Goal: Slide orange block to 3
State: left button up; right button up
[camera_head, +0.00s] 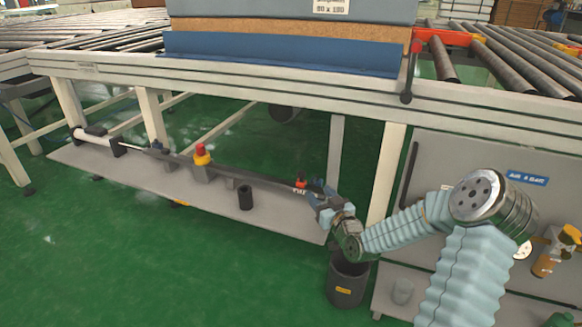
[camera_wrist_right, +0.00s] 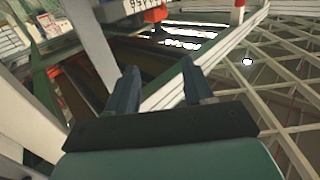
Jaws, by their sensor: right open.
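The small orange block (camera_head: 301,183) sits at the right end of a long dark rail (camera_head: 262,180) on the low grey shelf. A small plate with dark marks is just under it; I cannot read the marks in the head view. My right gripper (camera_head: 320,197) is close to the right of the block, apart or touching I cannot tell. In the right wrist view the gripper's two fingers (camera_wrist_right: 159,88) are spread with nothing between them. An orange-red block (camera_wrist_right: 155,14) shows beyond them at the top, beside a white plate with upside-down digits (camera_wrist_right: 137,5). My left gripper is not in view.
A red-topped yellow button (camera_head: 201,155) and a black cylinder (camera_head: 245,198) stand along the shelf (camera_head: 130,165). A dark bin (camera_head: 347,280) is below my right wrist. Table legs (camera_head: 384,175) and the conveyor frame (camera_head: 300,85) rise close by. Green floor lies open in front.

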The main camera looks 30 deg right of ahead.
aim_at(303, 175)
jog(key=w, duration=0.8)
jog(key=w+d+b, duration=0.1)
jog(key=w, duration=0.4)
jog(key=shift+f, duration=0.1)
grip_shut()
